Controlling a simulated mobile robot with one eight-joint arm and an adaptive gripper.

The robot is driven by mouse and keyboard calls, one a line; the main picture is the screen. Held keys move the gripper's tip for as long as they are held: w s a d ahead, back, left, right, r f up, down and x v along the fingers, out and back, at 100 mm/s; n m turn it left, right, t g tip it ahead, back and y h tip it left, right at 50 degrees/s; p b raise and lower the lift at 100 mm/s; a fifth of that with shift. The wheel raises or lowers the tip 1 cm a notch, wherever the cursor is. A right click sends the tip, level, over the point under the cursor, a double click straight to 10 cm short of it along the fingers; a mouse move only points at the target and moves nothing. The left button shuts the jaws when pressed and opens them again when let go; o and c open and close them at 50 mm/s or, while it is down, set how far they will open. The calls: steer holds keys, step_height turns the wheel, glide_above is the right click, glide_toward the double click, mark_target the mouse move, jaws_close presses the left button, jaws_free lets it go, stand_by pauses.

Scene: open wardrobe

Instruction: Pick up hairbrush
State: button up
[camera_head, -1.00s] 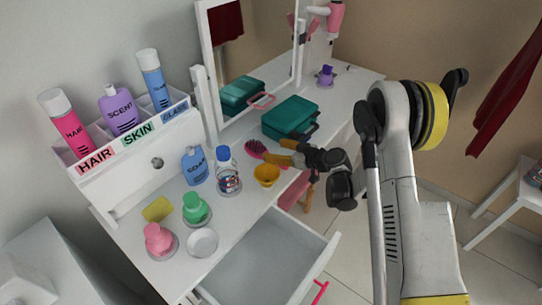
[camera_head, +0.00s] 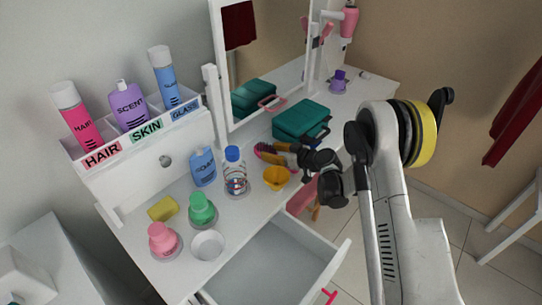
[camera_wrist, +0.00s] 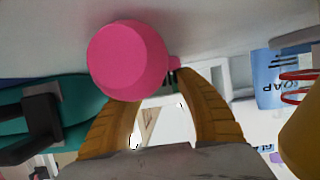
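The pink hairbrush (camera_head: 259,149) lies on the white vanity top behind the yellow cup (camera_head: 275,179), mostly hidden by my fingers in the head view. In the wrist view a large pink round end (camera_wrist: 128,60) fills the upper middle, with a small pink part and dark bristles just right of it. My gripper (camera_head: 266,154) is low over the vanity at the brush, its two yellow-brown fingers spread apart. In the wrist view my gripper's fingers (camera_wrist: 160,95) point up on either side of the pink part. I cannot tell whether they touch it.
A teal case (camera_head: 301,120) stands behind my gripper. A soap bottle (camera_head: 203,167) and a clear bottle with a blue cap (camera_head: 235,174) stand left of the cup. An open drawer (camera_head: 275,262) juts out in front. The mirror (camera_head: 268,55) rises behind.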

steer(key=c, duration=0.6)
